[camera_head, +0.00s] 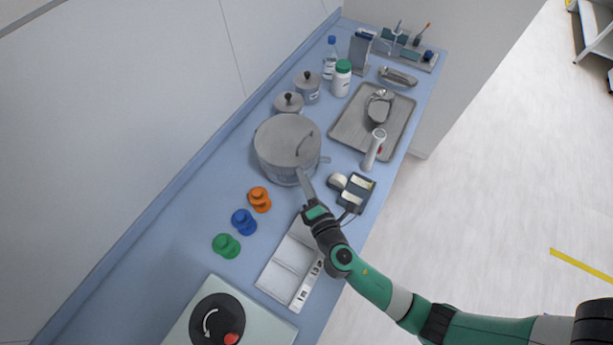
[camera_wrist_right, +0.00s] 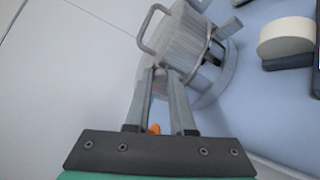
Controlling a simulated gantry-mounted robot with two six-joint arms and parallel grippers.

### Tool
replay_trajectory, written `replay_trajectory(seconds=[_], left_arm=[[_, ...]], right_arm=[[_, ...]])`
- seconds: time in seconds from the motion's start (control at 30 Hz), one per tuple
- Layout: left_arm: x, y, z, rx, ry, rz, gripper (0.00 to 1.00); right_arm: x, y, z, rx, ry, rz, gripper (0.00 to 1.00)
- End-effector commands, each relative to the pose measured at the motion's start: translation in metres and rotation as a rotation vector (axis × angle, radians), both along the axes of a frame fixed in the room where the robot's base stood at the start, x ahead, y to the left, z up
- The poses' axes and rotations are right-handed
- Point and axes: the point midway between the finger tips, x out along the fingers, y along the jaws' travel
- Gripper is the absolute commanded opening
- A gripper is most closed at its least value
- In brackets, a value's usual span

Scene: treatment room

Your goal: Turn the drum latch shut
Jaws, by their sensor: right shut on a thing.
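A short grey tab (camera_wrist_right: 229,28) sticks out from the drum's rim. I cannot tell the latch's angle. My left gripper is not in view.
Orange (camera_head: 259,199), blue (camera_head: 243,222) and green (camera_head: 226,245) knobbed pieces stand left of my right arm. A white tray (camera_head: 290,262) lies beneath it. A dark device (camera_head: 354,192) and metal tray (camera_head: 345,142) are right. Two lidded jars stand behind the drum.

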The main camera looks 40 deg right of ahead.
Motion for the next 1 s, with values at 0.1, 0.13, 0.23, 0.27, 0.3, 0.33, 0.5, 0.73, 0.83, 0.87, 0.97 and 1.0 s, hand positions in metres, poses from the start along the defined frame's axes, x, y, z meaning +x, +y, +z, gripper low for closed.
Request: replay_trajectory(seconds=[0.1, 0.13, 0.23, 0.27, 0.3, 0.33, 0.5, 0.73, 0.83, 0.87, 0.97, 1.0], left_arm=[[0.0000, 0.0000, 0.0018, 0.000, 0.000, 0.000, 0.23], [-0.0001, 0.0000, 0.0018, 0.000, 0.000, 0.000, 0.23], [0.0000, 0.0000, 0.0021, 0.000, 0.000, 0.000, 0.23], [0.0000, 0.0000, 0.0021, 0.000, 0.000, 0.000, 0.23], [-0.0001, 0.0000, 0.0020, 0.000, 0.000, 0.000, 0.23], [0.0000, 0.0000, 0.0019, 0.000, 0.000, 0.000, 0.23], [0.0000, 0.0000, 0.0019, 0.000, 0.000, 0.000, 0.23], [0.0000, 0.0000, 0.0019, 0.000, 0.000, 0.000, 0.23], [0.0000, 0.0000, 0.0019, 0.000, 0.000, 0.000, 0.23], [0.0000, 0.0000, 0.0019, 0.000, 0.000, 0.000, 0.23], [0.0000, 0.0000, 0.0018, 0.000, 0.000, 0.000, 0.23], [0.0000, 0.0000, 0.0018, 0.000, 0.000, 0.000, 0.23]], right_arm=[[0.0008, 0.0012, 0.0015, -0.024, 0.009, 0.001, 0.00], [0.0009, 0.0013, 0.0014, -0.028, 0.011, 0.002, 0.00], [0.0009, 0.0015, 0.0013, -0.036, 0.014, 0.001, 0.00], [0.0009, 0.0015, 0.0013, -0.036, 0.014, 0.002, 0.00], [0.0010, 0.0016, 0.0012, -0.037, 0.015, 0.002, 0.00], [0.0009, 0.0015, 0.0011, -0.037, 0.015, 0.002, 0.00], [0.0009, 0.0015, 0.0011, -0.037, 0.015, 0.002, 0.00], [0.0008, 0.0014, 0.0009, -0.036, 0.015, 0.001, 0.49], [0.0008, 0.0013, 0.0006, -0.036, 0.016, 0.001, 0.52], [0.0007, 0.0013, 0.0005, -0.036, 0.016, 0.001, 0.52], [0.0007, 0.0012, 0.0003, -0.036, 0.016, 0.001, 0.52], [0.0005, 0.0013, 0.0003, -0.036, 0.016, 0.001, 0.52]])
